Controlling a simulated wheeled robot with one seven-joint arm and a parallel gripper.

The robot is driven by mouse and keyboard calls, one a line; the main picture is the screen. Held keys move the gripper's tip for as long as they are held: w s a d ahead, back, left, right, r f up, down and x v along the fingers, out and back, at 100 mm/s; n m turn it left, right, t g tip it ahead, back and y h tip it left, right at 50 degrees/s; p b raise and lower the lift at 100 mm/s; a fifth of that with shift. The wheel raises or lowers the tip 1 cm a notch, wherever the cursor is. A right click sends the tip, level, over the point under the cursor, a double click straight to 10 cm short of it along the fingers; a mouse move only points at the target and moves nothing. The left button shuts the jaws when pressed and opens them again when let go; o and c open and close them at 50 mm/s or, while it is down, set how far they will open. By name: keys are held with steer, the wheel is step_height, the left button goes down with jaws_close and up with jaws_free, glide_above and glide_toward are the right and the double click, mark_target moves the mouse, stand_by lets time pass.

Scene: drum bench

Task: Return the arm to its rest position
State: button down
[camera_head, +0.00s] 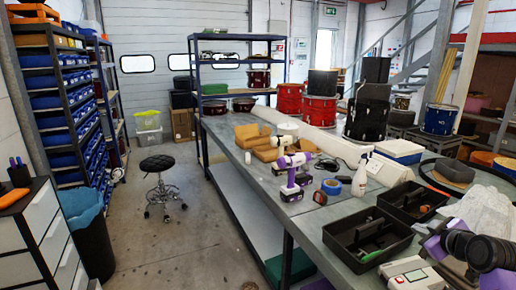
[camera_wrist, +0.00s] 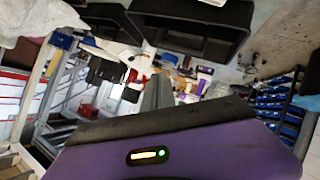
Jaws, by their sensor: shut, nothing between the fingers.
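In the wrist view, the purple body with a black front edge (camera_wrist: 150,125) of my gripper fills the lower part. A small yellow bar and a green light glow on it. No separate fingertips can be made out, and nothing shows held; my gripper is shut and empty. In the head view, purple and black parts of my arm (camera_head: 485,252) show at the lower right, close to the camera and beside the bench's near end. The rest of the arm is out of frame or hidden.
The long workbench (camera_head: 235,158) carries two open black trays (camera_head: 368,240), purple-and-white drills (camera_head: 291,170), a spray bottle (camera_head: 361,175) and a blue tape roll (camera_head: 332,187). A red-and-white device (camera_head: 410,275) lies near my arm. Open floor (camera_head: 170,240) with a stool (camera_head: 160,185) lies left.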

steer(key=s+a+f+m+t+h, duration=0.2)
steer(key=s+a+m+t, duration=0.15)
steer(key=s+a, duration=0.55)
steer(key=s+a+f+m+t+h, duration=0.1)
steer(key=s+a+f+m+t, duration=0.1)
steer(key=s+a+m, duration=0.55)
steer(key=s+a+n+g+y, duration=0.1)
steer(key=s+a, duration=0.3)
steer(key=s, duration=0.8)
steer(key=s+a+f+n+g+y, duration=0.1)
steer(key=s+a, duration=0.4)
steer(key=s, duration=0.7)
steer(key=s+a+n+g+y, duration=0.1)
steer(key=s+a, duration=0.4)
steer(key=s, duration=0.7)
steer(key=shift+a+f+n+y+b, duration=0.2)
steer(key=shift+f+n+y+b, duration=0.15)
steer(key=shift+n+y, duration=0.65)
